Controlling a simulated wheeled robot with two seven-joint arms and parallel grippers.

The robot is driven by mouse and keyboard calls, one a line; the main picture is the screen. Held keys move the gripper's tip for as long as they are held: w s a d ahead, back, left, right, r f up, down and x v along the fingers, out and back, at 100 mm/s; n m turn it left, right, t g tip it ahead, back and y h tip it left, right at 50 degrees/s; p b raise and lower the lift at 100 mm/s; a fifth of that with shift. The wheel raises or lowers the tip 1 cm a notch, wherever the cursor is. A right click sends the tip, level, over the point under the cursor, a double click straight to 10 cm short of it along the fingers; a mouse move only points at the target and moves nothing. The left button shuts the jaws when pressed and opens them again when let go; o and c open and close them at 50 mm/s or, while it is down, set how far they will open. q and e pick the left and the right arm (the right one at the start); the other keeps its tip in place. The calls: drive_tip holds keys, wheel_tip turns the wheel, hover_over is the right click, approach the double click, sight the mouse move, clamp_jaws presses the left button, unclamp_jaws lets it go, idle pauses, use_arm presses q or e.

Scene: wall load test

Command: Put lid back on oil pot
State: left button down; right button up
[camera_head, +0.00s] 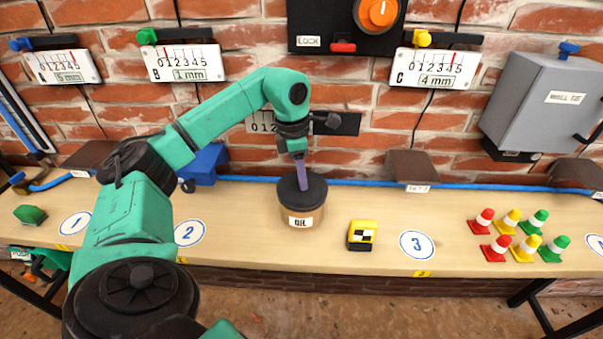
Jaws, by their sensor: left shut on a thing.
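The oil pot (302,222) is a round tan pot with a white OIL label, standing on the bench near the middle. A dark round lid (287,190) lies over its top. I cannot tell whether the lid sits fully down or slightly above the rim. My left gripper (302,180) points down from above at the middle of the lid, with a narrow purple part reaching to it. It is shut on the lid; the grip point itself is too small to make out. My right gripper is not in view.
A yellow-and-black block (362,235) stands close to the right of the pot. Several red, yellow and green cones (520,235) stand further right. A blue block (205,164) is behind my left arm. A blue hose (360,182) runs along the back edge.

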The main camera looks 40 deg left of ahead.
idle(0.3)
use_arm(q)
unclamp_jaws()
drive_tip(key=shift+s, duration=0.1)
drive_tip(key=shift+r, duration=0.15)
idle(0.4)
drive_tip(key=shift+r+p, duration=0.65)
wheel_tip(320, 180, up, 6)
drive_tip(key=p, duration=0.5)
drive_tip(key=shift+p, duration=0.35)
drive_tip(key=shift+a+f, duration=0.1)
drive_tip(key=shift+f, duration=0.15)
clamp_jaws()
drive_tip(key=shift+w, duration=0.2)
